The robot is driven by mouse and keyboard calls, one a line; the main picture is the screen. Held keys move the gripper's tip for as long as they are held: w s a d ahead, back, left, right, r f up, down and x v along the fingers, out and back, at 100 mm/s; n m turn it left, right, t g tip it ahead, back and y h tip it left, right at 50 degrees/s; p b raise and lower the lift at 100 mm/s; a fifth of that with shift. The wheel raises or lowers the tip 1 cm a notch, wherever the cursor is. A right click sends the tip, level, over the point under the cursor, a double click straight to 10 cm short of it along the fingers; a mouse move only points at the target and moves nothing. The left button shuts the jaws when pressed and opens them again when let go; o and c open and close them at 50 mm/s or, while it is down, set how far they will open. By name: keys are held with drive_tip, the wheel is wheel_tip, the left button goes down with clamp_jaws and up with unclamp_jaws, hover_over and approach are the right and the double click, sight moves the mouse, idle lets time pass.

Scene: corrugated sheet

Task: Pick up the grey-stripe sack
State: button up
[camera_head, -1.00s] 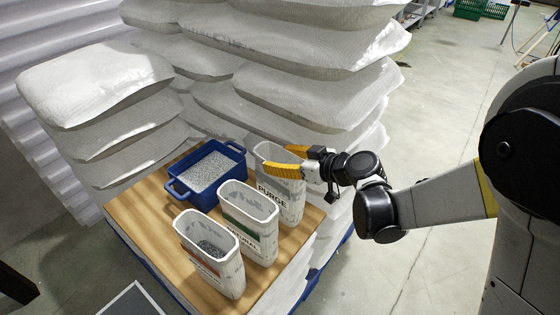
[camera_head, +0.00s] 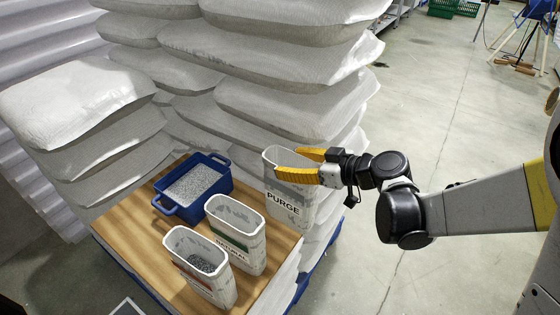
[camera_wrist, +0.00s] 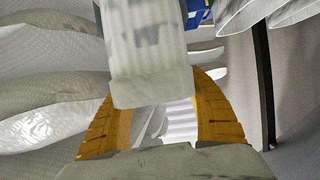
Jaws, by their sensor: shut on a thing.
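The grey-stripe sack (camera_head: 289,205) is a pale, open-topped, narrow upright bag marked PURGE with a grey band. It is at the right corner of the wooden board in the head view. My gripper (camera_head: 298,163) reaches it from the right, its yellow fingers shut on its upper part. In the wrist view my gripper (camera_wrist: 160,115) has a finger on each side of a pale grey-patched body (camera_wrist: 148,55), which appears to be this sack. Its base is close to the board's edge; I cannot tell how far it is clear of the board.
A green-stripe sack (camera_head: 237,235) and a red-stripe sack (camera_head: 200,265) stand on the wooden board (camera_head: 135,220), left of the held sack. A blue tub (camera_head: 221,181) of grey pellets is behind them. Stacked white bags (camera_head: 290,95) rise behind.

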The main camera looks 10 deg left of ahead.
drive_tip(key=shift+w+r+p+v, duration=0.15)
drive_tip(key=shift+p+v, duration=0.1)
drive_tip(key=shift+v, duration=0.75)
drive_tip(key=shift+w+r+p+v, duration=0.15)
drive_tip(key=shift+p+v, duration=0.1)
drive_tip(key=shift+v, duration=0.7)
